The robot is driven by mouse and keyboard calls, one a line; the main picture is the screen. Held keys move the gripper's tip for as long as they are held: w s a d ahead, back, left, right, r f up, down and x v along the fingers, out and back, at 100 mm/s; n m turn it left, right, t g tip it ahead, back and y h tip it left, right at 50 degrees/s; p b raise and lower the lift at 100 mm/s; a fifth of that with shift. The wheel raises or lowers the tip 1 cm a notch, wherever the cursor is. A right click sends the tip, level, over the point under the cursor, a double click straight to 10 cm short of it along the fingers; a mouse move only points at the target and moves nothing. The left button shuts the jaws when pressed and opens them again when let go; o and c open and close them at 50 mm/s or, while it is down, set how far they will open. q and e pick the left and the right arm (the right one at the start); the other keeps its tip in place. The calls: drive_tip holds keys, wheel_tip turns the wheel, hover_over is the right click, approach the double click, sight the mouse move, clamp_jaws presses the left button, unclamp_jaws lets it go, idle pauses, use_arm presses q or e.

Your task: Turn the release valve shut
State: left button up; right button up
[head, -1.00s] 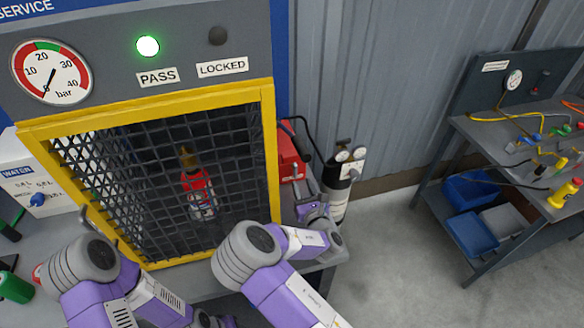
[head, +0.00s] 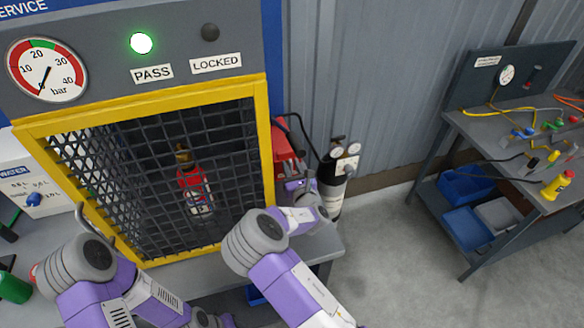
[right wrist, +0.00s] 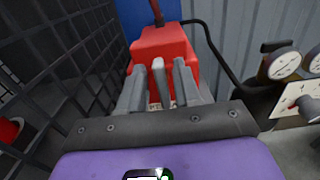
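The release valve is most likely the red box-shaped unit (head: 287,142) on the cabinet's right side; it also shows in the right wrist view (right wrist: 163,48). A pale grey upright bar, apparently its handle (right wrist: 161,84), stands between the fingers of my right gripper (right wrist: 162,86). The fingers are apart with narrow gaps beside the bar; I cannot make out firm contact. In the head view my right gripper (head: 298,186) is just below the red unit, partly hidden by its own wrist. My left arm is at lower left; its fingers are out of sight.
The yellow-framed mesh cage (head: 265,150) holds a red extinguisher (head: 193,190). The gauge (head: 47,70) needle points near zero; the PASS lamp (head: 141,43) glows green. A black-and-silver cylinder (head: 333,180) stands close right of the gripper. A workbench (head: 500,125) is farther right.

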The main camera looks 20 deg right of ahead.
clamp_jaws()
drive_tip(key=shift+d+m, duration=0.1)
drive_tip(key=shift+m, duration=0.2)
drive_tip(key=m+b, duration=0.1)
drive_tip(key=m, duration=0.1)
drive_tip(key=m+b, duration=0.2)
drive_tip(key=m, duration=0.1)
drive_tip(key=d+m+b, duration=0.1)
drive_tip(key=m, duration=0.1)
drive_tip(key=shift+f, duration=0.25)
drive_tip(key=m+b, duration=0.1)
drive_tip(key=m, duration=0.1)
drive_tip(key=m+b, duration=0.1)
drive_tip(key=m, duration=0.1)
drive_tip(key=m+b, duration=0.1)
drive_tip(key=m, duration=0.1)
drive_tip(key=shift+d+f+b, duration=0.25)
drive_tip(key=shift+f+b, duration=0.05)
drive_tip(key=shift+b, duration=0.1)
drive_tip(key=shift+f+m+b, duration=0.15)
drive_tip(key=shift+m+b, duration=0.6)
drive_tip(key=shift+m, duration=0.3)
drive_tip(key=shift+f+m+b, duration=0.1)
drive_tip(key=shift+m+b, duration=0.65)
drive_tip(key=shift+m, duration=0.3)
